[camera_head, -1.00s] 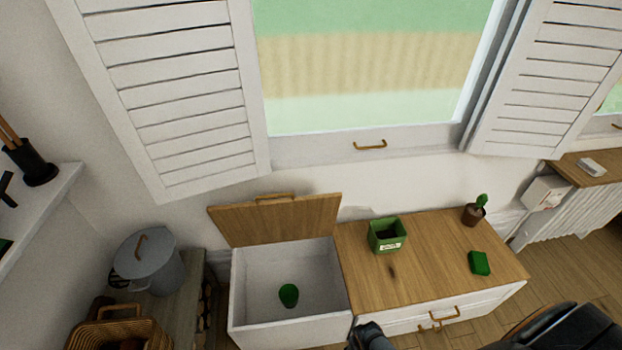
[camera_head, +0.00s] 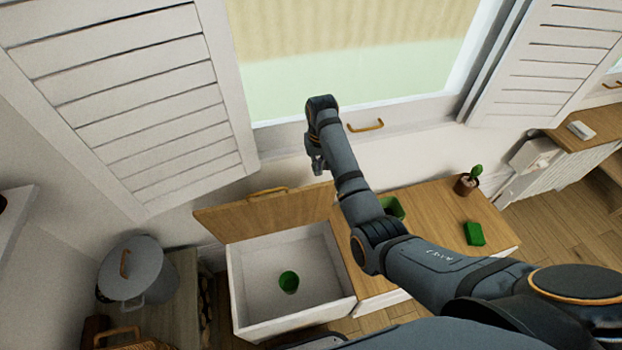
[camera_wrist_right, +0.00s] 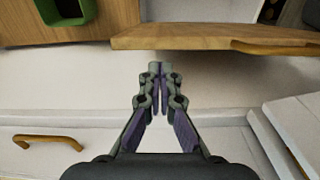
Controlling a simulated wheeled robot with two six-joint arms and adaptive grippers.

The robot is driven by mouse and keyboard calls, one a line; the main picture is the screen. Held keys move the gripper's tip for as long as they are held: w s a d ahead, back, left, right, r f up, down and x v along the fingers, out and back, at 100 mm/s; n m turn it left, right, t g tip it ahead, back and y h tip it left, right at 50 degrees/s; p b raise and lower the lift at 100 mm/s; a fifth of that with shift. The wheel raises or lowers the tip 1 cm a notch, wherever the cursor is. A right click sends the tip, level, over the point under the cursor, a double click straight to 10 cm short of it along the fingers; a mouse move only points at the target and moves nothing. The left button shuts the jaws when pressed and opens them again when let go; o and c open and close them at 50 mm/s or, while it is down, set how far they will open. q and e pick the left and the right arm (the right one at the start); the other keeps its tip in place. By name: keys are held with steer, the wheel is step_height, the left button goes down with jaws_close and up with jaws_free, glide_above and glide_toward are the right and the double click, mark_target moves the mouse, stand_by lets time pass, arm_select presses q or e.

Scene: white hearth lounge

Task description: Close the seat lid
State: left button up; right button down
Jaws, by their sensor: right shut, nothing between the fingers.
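The wooden seat lid (camera_head: 265,212) stands raised at the back of the white storage box (camera_head: 240,295), with its brass-coloured handle (camera_head: 268,191) along the top edge. The box is open and a green object (camera_head: 289,282) lies inside it. My right gripper (camera_head: 319,168) is shut and empty, near the lid's upper right corner. In the right wrist view the shut fingertips (camera_wrist_right: 160,66) point toward the lid's edge (camera_wrist_right: 210,38), with no clear contact. My left gripper is not in view.
The wooden bench top (camera_head: 440,205) right of the box holds a green pot (camera_head: 393,207), partly behind my arm, a potted cactus (camera_head: 467,183) and a green block (camera_head: 474,233). A grey lidded pot (camera_head: 140,272) stands at left. The window and shutter (camera_head: 130,110) are behind.

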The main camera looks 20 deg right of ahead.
steer(key=w+a+r, duration=0.3)
steer(key=w+r, duration=0.1)
steer(key=r, duration=0.1)
steer(key=shift+g, duration=0.4)
steer(key=s+f+p, duration=0.1)
steer(key=f, duration=0.2)
steer(key=s+f+p, duration=0.1)
steer(key=f, duration=0.2)
steer(key=s+f+p, duration=0.1)
steer(key=f, duration=0.3)
steer(key=shift+s+f, duration=0.1)
steer(key=shift+s, duration=0.3)
steer(key=shift+s+f, duration=0.1)
steer(key=shift+s, duration=0.25)
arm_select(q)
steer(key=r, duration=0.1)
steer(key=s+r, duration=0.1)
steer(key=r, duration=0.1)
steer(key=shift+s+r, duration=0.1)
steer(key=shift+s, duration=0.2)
arm_select(e)
steer(key=shift+f, duration=0.1)
steer(key=shift+w, duration=0.1)
steer(key=shift+d, duration=0.1)
